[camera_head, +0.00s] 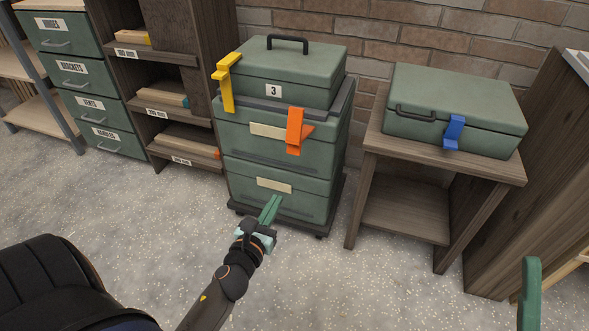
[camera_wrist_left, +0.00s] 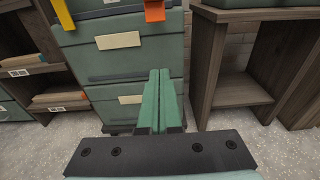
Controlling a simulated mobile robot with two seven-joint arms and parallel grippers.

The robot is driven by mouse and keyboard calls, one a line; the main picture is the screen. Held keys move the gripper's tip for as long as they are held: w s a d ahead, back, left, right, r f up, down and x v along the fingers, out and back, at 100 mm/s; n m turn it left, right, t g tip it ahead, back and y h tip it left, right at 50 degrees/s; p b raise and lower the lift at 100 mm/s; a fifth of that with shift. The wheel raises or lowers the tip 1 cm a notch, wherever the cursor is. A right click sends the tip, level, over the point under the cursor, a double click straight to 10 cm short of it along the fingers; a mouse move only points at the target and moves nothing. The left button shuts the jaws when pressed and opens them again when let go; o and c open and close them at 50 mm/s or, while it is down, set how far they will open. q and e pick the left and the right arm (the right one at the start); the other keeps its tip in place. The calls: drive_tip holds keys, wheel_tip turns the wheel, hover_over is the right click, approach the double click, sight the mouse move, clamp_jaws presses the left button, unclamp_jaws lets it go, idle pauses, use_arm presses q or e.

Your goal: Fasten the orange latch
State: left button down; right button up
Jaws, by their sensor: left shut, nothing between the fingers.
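The orange latch (camera_head: 295,131) is on the front of the upper drawer box (camera_head: 232,140) of the green stack, right of its pale label. A flap juts out to its right. Its lower end shows at the top of the left wrist view (camera_wrist_left: 154,10). My left gripper (camera_head: 271,203), with green fingers, is in front of the lower box, below the latch and apart from it. It is shut and empty; its fingers also show in the left wrist view (camera_wrist_left: 160,80). A green piece (camera_head: 530,290) at the lower right edge may be part of my right gripper; its fingertips cannot be made out.
A yellow latch (camera_head: 227,82) is on the green case (camera_head: 280,65) marked 3 atop the stack. A blue latch (camera_head: 454,131) is on another green case (camera_head: 440,95) on a wooden stand (camera_head: 372,145). Shelves and drawers stand left. The speckled floor in front is clear.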

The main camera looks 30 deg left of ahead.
use_arm(q)
drive_tip(key=w+a+r+p, duration=0.1)
drive_tip(key=w, duration=0.4)
drive_tip(key=w+a+r+p, duration=0.1)
drive_tip(key=w+p, duration=0.1)
drive_tip(key=w, duration=0.4)
drive_tip(key=shift+a+r, duration=0.3)
drive_tip(key=shift+r, duration=0.1)
use_arm(e)
drive_tip(key=r, duration=0.3)
drive_tip(key=shift+d+r+n, duration=0.15)
drive_tip(key=shift+d+n, duration=0.05)
drive_tip(key=shift+n, duration=0.1)
use_arm(q)
drive_tip(key=shift+r+p, duration=0.35)
drive_tip(key=shift+p, duration=0.8)
use_arm(e)
wheel_tip(320, 180, up, 2)
drive_tip(key=shift+s+r, duration=0.1)
use_arm(q)
drive_tip(key=shift+g, duration=0.3)
use_arm(e)
drive_tip(key=shift+r, duration=0.15)
